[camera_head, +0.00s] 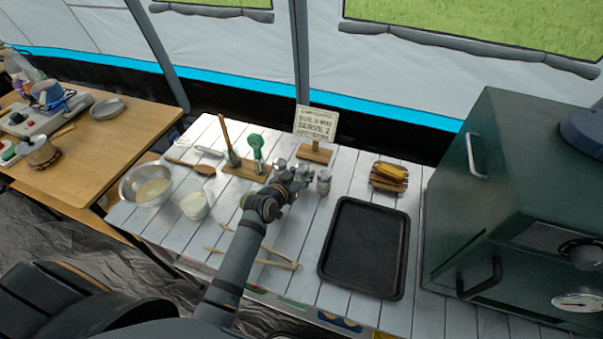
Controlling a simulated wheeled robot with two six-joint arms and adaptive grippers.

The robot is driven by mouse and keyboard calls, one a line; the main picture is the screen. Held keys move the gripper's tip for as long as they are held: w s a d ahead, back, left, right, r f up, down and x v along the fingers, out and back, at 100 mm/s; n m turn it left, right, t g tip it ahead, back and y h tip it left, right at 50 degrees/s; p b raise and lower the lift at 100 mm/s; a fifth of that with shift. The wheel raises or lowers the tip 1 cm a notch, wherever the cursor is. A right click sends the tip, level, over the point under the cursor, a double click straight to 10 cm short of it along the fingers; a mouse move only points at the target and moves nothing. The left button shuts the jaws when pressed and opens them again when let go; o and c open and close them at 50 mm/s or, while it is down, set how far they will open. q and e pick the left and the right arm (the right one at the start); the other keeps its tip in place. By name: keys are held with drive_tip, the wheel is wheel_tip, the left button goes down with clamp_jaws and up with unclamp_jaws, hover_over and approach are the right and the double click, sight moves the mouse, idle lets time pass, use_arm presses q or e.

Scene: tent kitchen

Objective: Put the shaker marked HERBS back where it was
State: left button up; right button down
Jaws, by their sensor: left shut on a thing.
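My left gripper (294,179) is over the white slatted table, among small silver-topped shakers. It is shut on what looks like a shaker, mostly hidden by the fingers; no label on it can be read. One shaker (324,182) stands upright on the table just right of the gripper. Another silver top (280,164) shows just behind and left of the fingers. I cannot read HERBS on any of them. My right gripper is not in view.
A sign (316,122) on a wooden base stands behind the shakers. Left are a utensil stand (243,170), a glass of white liquid (195,206) and a metal bowl (133,193). Wooden tongs (262,262), a black tray (365,250) and a green oven (500,200) are nearer or right.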

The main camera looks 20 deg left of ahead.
use_arm(q)
drive_tip(key=shift+f, duration=0.1)
drive_tip(key=o, duration=0.9)
drive_tip(key=shift+o, duration=0.2)
drive_tip(key=shift+s+r, duration=0.1)
drive_tip(key=shift+r, duration=0.1)
drive_tip(key=v, duration=1.2)
drive_tip(key=shift+f, duration=0.15)
